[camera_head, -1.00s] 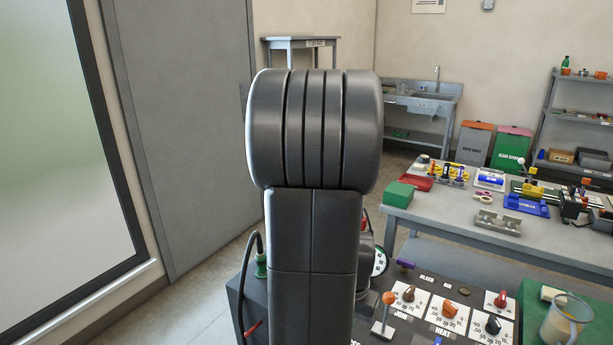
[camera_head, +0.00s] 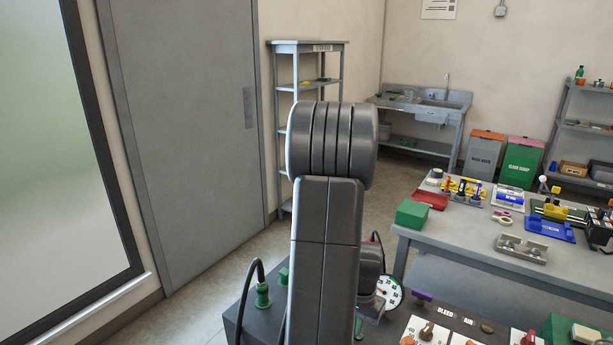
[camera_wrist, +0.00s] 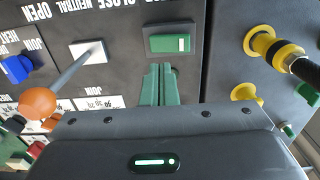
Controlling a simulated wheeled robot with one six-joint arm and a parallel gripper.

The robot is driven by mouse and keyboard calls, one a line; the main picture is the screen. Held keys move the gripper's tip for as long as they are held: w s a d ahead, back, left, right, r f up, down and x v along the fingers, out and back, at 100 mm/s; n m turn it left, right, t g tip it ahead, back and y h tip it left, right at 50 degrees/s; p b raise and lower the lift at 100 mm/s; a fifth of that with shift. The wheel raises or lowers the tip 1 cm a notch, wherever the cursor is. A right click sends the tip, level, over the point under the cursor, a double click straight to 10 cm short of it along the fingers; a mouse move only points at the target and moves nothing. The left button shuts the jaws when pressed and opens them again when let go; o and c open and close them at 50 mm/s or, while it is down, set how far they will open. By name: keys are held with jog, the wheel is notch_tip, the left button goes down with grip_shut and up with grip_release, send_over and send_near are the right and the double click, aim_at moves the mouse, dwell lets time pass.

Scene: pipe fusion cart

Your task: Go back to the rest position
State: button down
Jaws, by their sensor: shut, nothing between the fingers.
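My gripper (camera_wrist: 160,72) shows in the wrist view with its green fingers together and nothing between them. The fingers point at the dark control panel (camera_wrist: 120,48), just below a green rocker switch (camera_wrist: 172,43) in the picture. I cannot tell whether they touch the panel. A lever with an orange ball knob (camera_wrist: 38,103) stands to the left of the fingers, by the words close, neutral and open. In the head view my arm fills the middle and hides my gripper. The cart's panel (camera_head: 460,322) shows low at the right of the arm.
Yellow hose fittings (camera_wrist: 262,43) and a blue knob (camera_wrist: 18,68) flank the gripper. In the head view, a gauge (camera_head: 389,292) and a green plug with a cable (camera_head: 263,295) sit close to my arm. A workbench (camera_head: 450,215) with tools stands right. Open floor lies left.

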jog(key=f+b, duration=0.1)
jog(key=f, duration=0.1)
jog(key=f+b, duration=0.3)
jog(key=shift+s+a+f, duration=0.15)
jog(key=shift+s+f, duration=0.15)
jog(key=shift+f, duration=0.05)
jog(key=shift+r+p, duration=0.75)
jog(key=shift+r, duration=0.25)
jog(key=shift+s, duration=0.1)
